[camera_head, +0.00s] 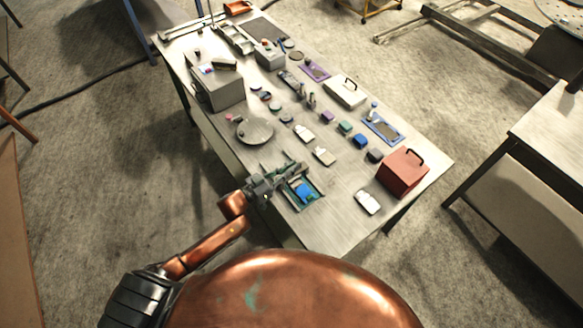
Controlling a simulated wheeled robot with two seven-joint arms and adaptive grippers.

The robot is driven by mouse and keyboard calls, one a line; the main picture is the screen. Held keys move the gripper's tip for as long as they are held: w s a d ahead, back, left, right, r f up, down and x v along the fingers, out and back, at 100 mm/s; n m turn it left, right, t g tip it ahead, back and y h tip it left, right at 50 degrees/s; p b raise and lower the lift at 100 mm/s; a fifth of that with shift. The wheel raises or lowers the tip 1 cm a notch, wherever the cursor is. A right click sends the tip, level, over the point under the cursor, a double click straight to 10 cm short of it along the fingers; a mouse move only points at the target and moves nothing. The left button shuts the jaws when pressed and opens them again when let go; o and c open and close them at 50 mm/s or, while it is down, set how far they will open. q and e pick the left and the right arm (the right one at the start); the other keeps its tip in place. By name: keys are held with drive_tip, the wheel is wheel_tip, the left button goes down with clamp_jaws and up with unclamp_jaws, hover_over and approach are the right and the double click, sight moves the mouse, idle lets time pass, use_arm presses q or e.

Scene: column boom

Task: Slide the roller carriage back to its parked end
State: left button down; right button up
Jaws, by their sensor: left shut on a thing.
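My left gripper (287,174) reaches in from the lower left over the near end of the table. It is shut at the upper left side of a teal-framed tray (319,194) with a blue piece (303,190) in it. The blue piece appears to be the roller carriage, but its rollers and track are too small to make out. The fingers hide the exact place of the grip. Which end of the frame is the parked end cannot be told. My right gripper is not in view.
A red box with a handle (403,172) and a white item (368,202) stand right of the tray. A round grey plate (255,130) and small blocks lie beyond it. A grey box (219,88) stands at the left edge. The table's near corner is bare.

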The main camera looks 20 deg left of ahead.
use_arm(q)
drive_tip(key=w+a+b, duration=0.2)
drive_tip(key=w+a, duration=0.4)
drive_tip(key=a, duration=0.2)
drive_tip(key=shift+w+a, duration=0.4)
drive_tip(key=c, duration=2.1)
unclamp_jaws()
drive_tip(key=v, duration=1.2)
